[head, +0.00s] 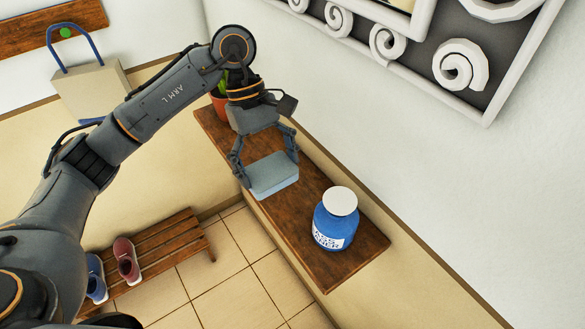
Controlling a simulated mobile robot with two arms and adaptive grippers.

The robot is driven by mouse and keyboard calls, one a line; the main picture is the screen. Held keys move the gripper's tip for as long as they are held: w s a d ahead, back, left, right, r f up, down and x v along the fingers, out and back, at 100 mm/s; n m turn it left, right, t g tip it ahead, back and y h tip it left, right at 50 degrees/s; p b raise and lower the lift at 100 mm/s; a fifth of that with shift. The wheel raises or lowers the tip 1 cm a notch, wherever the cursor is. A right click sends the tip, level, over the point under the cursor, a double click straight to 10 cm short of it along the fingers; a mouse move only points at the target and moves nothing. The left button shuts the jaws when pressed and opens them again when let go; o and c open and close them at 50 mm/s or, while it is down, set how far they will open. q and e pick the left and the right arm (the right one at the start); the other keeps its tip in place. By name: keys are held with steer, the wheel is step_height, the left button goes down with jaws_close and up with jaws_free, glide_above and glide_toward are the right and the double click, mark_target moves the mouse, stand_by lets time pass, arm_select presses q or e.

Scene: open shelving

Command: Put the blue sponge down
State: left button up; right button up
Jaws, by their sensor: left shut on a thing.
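The blue sponge (274,176) is a pale blue block held between the fingers of my left gripper (268,168). The gripper is shut on it, with one finger at each side. In the head view the sponge appears over the wooden shelf (305,205), near its left long edge. I cannot tell whether its underside touches the shelf. My right gripper is not in view.
A blue jar (336,222) with a white lid stands on the shelf's near end. A potted plant (219,104) stands at the far end, partly behind my left arm. Shoes (127,262) sit on a low slatted bench (170,250). A framed decoration (440,50) hangs on the wall.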

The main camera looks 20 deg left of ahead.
arm_select(q)
steer(key=w+f, duration=0.2)
steer(key=w+d+f+p, duration=0.1)
steer(key=w+f, duration=0.1)
steer(key=w+d+f+p, duration=0.1)
steer(key=w+f, duration=0.2)
steer(key=shift+w+f+p, duration=0.15)
steer(key=shift+f+p, duration=0.1)
steer(key=shift+p, duration=0.35)
step_height(320, 180, down, 2)
steer(key=shift+f+p, duration=0.15)
steer(key=shift+p, duration=0.6)
steer(key=shift+f, duration=0.25)
steer(key=shift+f+b, duration=0.1)
steer(key=shift+b, duration=0.25)
steer(key=o, duration=0.8)
